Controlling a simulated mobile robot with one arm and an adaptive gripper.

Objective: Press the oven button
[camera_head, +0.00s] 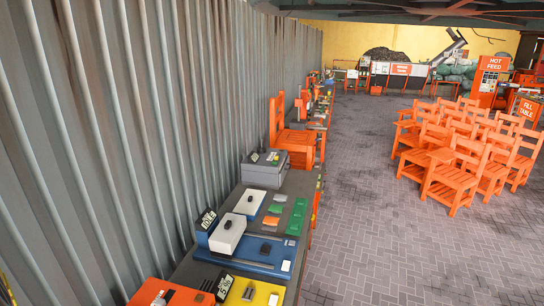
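I cannot pick out an oven or its button for sure. A grey box-shaped device (264,170) with small dark parts on its top sits on the long bench along the left wall. No button on it can be made out at this size. At the far right, an orange unit with a "HOT FEED" sign (495,63) stands beyond the chairs; no button shows there either. My gripper is not in this view.
The bench (229,190) also holds a blue scale (245,254), a yellow one (254,293), and colored plastic samples (297,214). Orange chairs (455,181) crowd the right. The brick floor (370,230) between is clear.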

